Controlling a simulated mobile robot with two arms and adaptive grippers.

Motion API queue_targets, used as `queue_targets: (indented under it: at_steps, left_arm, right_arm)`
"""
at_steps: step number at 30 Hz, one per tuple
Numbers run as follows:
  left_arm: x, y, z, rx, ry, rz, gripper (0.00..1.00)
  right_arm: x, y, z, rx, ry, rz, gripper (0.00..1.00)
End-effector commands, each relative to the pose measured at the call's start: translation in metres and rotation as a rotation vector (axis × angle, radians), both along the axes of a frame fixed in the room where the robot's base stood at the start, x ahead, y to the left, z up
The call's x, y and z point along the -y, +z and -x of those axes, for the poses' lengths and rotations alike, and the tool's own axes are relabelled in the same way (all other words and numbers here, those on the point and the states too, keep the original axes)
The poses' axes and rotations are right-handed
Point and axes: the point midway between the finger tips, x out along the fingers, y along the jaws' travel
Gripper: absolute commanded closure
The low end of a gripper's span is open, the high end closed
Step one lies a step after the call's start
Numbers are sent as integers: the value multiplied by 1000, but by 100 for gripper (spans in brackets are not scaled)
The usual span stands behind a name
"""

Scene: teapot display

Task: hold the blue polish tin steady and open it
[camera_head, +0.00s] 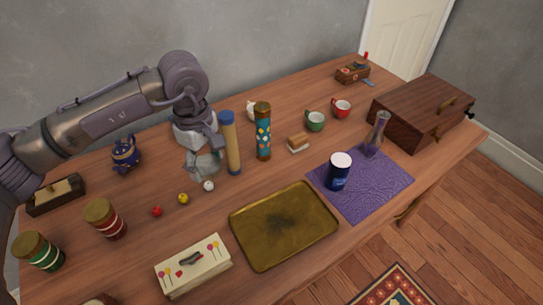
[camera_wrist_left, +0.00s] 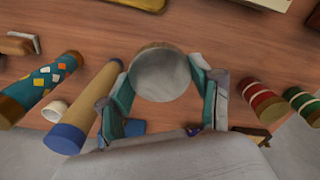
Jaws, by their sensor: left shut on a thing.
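A dark blue tin (camera_head: 337,180) with a white round top stands upright on the purple mat (camera_head: 350,208); its top looks closed. My left gripper (camera_head: 205,165) is well to the left of it, over the table beside a tall tan tube with a blue cap (camera_head: 231,150). It is shut on a round, pale grey thing, partly hidden by the fingers. In the left wrist view the round grey thing (camera_wrist_left: 165,75) sits between the teal fingers of the left gripper (camera_wrist_left: 165,85); I cannot tell what it is. My right gripper is not in view.
A purplish glass vase (camera_head: 377,138) stands close behind the tin. A brass tray (camera_head: 283,250) lies left of the mat. A teal patterned tube (camera_head: 263,135), small balls, mugs and canisters stand around. A wooden case (camera_head: 425,112) fills the right end.

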Motion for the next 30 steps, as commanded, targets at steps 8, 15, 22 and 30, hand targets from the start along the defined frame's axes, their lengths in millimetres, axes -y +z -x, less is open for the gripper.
queue_targets:
  at_steps: [8, 15, 22, 30]
  left_arm:
    - [30, -6, -15, -2, 591, 2, 78]
    - [55, -11, -24, -2, 1103, 2, 78]
    - [79, -16, -29, -3, 1594, 3, 78]
    - [108, -23, -33, -3, 2170, 2, 78]
  right_arm:
    - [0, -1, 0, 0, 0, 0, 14]
    - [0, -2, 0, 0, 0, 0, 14]
    - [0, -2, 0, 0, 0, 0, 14]
    - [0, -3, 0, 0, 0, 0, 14]
